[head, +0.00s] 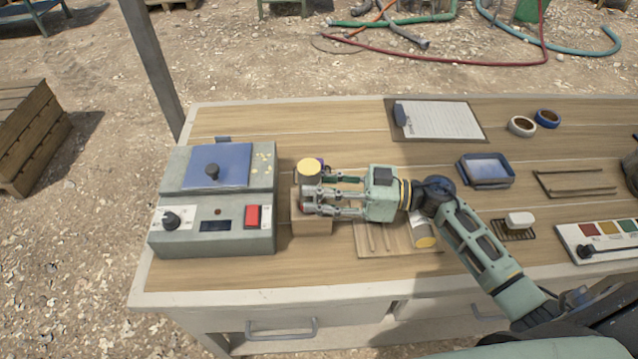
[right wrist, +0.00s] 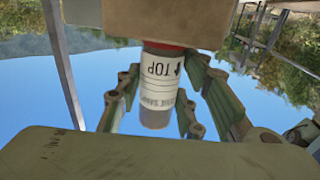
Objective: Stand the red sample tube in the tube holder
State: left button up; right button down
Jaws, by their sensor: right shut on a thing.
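My right gripper (head: 312,199) reaches in level from the right, shut on the red sample tube (head: 303,208). In the head view only a bit of red shows at the fingertips. In the right wrist view the tube (right wrist: 157,85) is between the fingers, with a white label marked TOP and a red end against a wooden block. The tube holder (head: 312,226) is that wooden block, beside the grey machine, under the fingertips. I cannot tell how far the tube is in a hole. My left gripper is not in view.
A yellow-topped container (head: 309,168) and a purple cap (head: 321,163) are close behind the fingers. The grey machine (head: 214,200) stands just left. The table's back left is clear.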

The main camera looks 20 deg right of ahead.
aim_at(319, 167)
jog(key=c, duration=1.1)
grip_release()
jog(key=shift+f, duration=0.15)
notch_tip(319, 167, up, 10)
jog(key=shift+r, duration=0.1)
